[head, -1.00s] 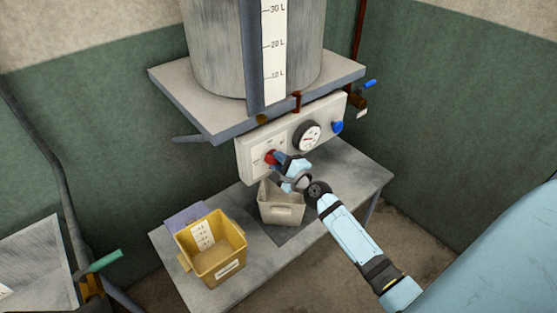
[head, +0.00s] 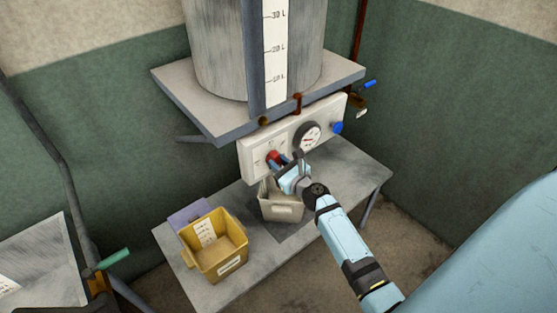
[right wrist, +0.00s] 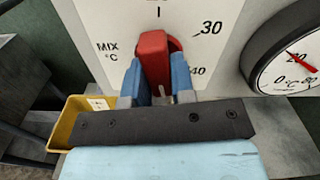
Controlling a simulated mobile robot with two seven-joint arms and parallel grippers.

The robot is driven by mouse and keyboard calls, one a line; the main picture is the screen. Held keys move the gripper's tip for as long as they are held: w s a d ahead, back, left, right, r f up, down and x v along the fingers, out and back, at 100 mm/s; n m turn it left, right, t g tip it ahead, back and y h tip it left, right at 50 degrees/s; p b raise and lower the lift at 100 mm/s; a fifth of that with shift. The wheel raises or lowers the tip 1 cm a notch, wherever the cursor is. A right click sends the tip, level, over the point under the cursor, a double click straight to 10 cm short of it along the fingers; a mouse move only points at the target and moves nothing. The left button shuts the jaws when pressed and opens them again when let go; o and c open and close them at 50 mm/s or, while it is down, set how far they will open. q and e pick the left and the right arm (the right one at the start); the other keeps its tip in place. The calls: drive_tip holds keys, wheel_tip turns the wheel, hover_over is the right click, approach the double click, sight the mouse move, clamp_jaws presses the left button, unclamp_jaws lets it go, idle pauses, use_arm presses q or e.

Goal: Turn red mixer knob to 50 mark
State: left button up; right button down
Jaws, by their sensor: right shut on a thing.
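The red mixer knob (head: 273,157) sits on the white control panel (head: 252,160) below the tank shelf. In the right wrist view the red knob (right wrist: 153,58) stands between the two blue fingers of my right gripper (right wrist: 158,80), which is shut on it. Marks 30 and 40 show on the dial to the right of the knob, and "MIX °C" to its left. The 50 mark is not visible in the right wrist view. In the head view my right gripper (head: 282,164) reaches the knob from the lower right. My left gripper is out of view.
A round gauge (head: 306,137) and a blue knob (head: 337,127) are right of the red knob. A pale grey bin (head: 283,212) and a yellow bin (head: 222,263) stand on the metal table (head: 340,175) below. The shelf (head: 215,121) overhangs the panel.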

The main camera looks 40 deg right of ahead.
drive_tip(key=shift+m, duration=0.6)
drive_tip(key=shift+a+m+p, duration=0.1)
drive_tip(key=shift+m+p, duration=0.2)
drive_tip(key=shift+m, duration=0.3)
drive_tip(key=c, duration=1)
unclamp_jaws()
drive_tip(key=shift+o, duration=0.2)
